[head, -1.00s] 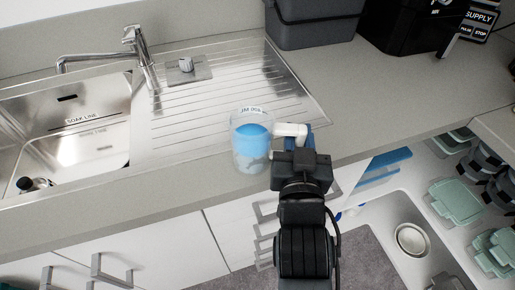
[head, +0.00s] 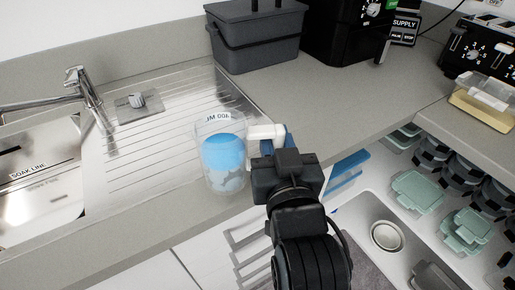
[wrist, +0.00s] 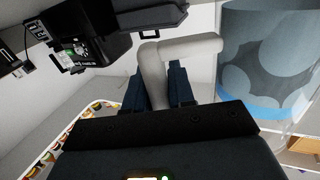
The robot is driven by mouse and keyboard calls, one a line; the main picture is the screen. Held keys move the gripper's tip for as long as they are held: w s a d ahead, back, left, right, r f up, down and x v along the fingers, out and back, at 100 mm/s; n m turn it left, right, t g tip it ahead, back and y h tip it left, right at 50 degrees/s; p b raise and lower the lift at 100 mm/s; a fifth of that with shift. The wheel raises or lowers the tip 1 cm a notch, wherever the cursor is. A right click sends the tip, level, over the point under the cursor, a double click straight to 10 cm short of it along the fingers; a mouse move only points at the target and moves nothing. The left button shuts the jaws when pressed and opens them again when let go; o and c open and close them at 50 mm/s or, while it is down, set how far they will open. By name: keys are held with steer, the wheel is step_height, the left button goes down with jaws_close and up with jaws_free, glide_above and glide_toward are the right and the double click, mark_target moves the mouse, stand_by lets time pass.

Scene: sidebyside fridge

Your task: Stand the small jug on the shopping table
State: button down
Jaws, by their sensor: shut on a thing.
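The small jug (head: 224,153) is a clear beaker-like vessel with a blue band, cloudy grey patches and dark lettering near its rim. A white handle (head: 266,133) sticks out from its right side. My gripper (head: 273,147) is shut on that handle, and the jug looks upright in front of the counter edge. In the wrist view the white handle (wrist: 160,68) sits between the dark fingers (wrist: 166,88), with the jug (wrist: 268,55) at the upper right. The shopping table cannot be made out in these frames.
A steel sink (head: 40,175) with a ribbed drainboard (head: 150,150) lies to the left. A dark grey bin (head: 258,45) and a black appliance (head: 345,30) stand behind. An open drawer at right holds green-lidded containers (head: 417,190) and a white bowl (head: 386,236).

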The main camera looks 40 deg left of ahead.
steer(key=w+d+r+b, duration=0.1)
steer(key=w+d+r, duration=0.1)
steer(key=d+r, duration=0.45)
steer(key=w+d+f+m+t+h, duration=0.2)
steer(key=w+d+f+h, duration=0.15)
steer(key=d+f, duration=0.55)
steer(key=w+d+f+m+t+h, duration=0.2)
steer(key=w+d+f+h, duration=0.15)
steer(key=d+f, duration=0.5)
steer(key=s+d+f+m+h, duration=0.2)
steer(key=s+d+f+h, duration=0.1)
steer(key=d+f, duration=0.5)
steer(key=s+d+f+m+t+h, duration=0.1)
steer(key=s+d+f+m+h, duration=0.1)
steer(key=d+f, duration=0.7)
step_height(320, 180, down, 2)
steer(key=shift+s+f+m+h, duration=0.1)
steer(key=shift+s+m+h, duration=0.3)
steer(key=shift+s, duration=0.2)
